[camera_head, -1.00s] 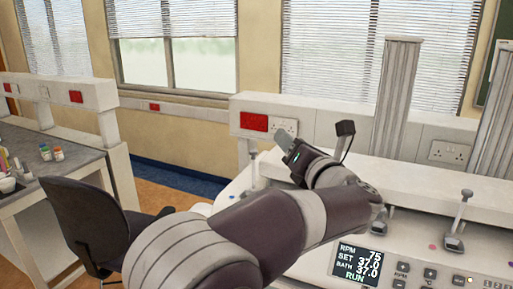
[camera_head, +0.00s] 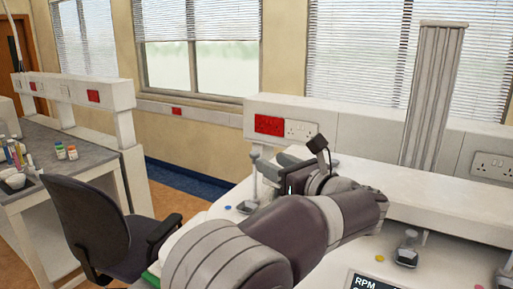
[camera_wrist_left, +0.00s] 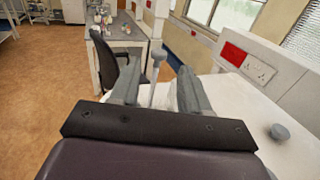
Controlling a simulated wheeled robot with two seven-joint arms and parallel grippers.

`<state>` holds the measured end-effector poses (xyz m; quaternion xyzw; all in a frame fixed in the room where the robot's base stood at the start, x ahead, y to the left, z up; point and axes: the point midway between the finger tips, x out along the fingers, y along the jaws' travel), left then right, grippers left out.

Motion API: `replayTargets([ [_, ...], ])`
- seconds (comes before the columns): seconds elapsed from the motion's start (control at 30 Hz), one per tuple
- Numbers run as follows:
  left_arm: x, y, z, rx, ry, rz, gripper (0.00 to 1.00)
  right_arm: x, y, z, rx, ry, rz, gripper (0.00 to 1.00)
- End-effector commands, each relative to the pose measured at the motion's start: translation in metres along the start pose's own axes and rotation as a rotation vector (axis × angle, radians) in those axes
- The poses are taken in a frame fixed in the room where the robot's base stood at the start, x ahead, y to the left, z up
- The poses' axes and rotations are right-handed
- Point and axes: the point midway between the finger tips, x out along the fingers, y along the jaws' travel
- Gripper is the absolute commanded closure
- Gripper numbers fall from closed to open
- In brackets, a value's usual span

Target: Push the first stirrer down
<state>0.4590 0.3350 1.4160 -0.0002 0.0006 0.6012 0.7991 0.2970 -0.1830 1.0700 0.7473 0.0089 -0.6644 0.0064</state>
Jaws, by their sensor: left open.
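The leftmost stirrer (camera_head: 254,178), a grey upright rod with a rounded knob on top and a wider foot, stands on the white unit (camera_head: 226,196) near its left end. My left gripper (camera_head: 268,168) is open and empty, right next to this stirrer in the head view. In the left wrist view the stirrer (camera_wrist_left: 156,66) shows between the two open fingers (camera_wrist_left: 158,82); contact cannot be told. Another stirrer (camera_head: 408,248) stands farther right on the unit. A round grey knob (camera_wrist_left: 280,132) shows at the right of the wrist view. My right gripper is out of view.
A black chair (camera_head: 95,225) stands left of the unit. Beyond it is a side bench (camera_head: 50,148) with small bottles. A raised white ledge (camera_head: 440,205) with sockets (camera_head: 300,130) runs behind the stirrers. A tall grey column (camera_head: 432,95) rises from it.

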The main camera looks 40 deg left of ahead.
Motion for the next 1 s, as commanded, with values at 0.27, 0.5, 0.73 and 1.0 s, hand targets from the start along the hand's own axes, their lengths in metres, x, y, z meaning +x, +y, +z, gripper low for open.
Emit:
replayTargets([
  [0.27, 0.053, 0.001, 0.004, 0.002, 0.001, 0.003, 0.54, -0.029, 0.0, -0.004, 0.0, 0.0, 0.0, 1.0],
  [0.5, 0.074, 0.0, 0.001, 0.001, 0.0, -0.001, 0.54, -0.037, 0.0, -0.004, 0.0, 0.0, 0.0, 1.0],
  [0.73, 0.076, -0.001, 0.0, 0.001, -0.001, -0.001, 0.54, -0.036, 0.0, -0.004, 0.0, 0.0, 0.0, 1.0],
  [1.0, 0.075, -0.001, 0.0, 0.001, -0.001, -0.001, 1.0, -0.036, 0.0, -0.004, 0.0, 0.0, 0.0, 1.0],
])
